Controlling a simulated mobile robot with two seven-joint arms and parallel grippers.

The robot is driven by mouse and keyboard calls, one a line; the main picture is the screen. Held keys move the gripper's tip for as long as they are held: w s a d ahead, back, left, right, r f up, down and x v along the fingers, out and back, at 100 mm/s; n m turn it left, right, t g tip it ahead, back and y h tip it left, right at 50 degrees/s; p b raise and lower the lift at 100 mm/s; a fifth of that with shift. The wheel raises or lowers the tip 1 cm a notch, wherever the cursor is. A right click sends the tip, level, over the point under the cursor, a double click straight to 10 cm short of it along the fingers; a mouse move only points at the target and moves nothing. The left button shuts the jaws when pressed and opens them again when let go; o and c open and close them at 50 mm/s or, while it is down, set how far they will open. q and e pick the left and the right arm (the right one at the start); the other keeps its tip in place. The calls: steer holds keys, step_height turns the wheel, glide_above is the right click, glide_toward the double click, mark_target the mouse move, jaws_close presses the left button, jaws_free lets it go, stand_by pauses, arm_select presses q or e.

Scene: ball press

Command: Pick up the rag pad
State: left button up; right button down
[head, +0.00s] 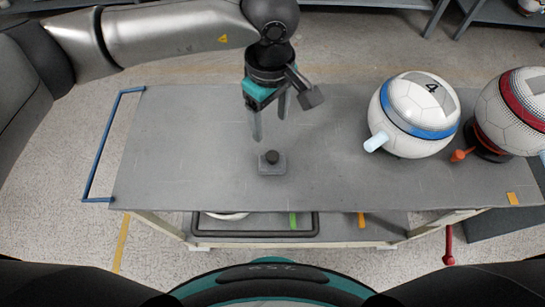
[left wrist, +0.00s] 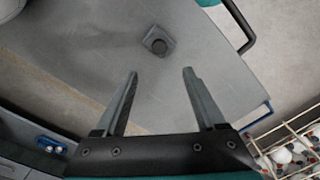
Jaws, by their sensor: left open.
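The rag pad (head: 272,166) is a small grey square pad with a dark round knob on top. It lies flat on the grey cart top (head: 180,150), near the front edge. In the left wrist view the pad (left wrist: 157,42) sits beyond the fingertips, roughly midway between them. My left gripper (head: 270,138) is open and empty, with its fingers pointing down above and slightly behind the pad. Both fingers also show apart in the left wrist view (left wrist: 160,72). They do not appear to touch the pad. My right gripper is not in view.
A white ball with a blue band and a 4 (head: 415,112) stands right of the pad. A red-banded ball (head: 515,110) stands farther right. A blue handle (head: 103,150) borders the cart's left end. The cart top left of the pad is clear.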

mark_target(272, 155)
arm_select(q)
step_height(272, 155, down, 14)
steer(key=shift+s+d+f+b, duration=0.1)
steer(key=shift+s+d+b, duration=0.05)
steer(key=shift+b, duration=0.3)
steer(key=shift+c, duration=0.3)
jaws_close()
stand_by(0.3)
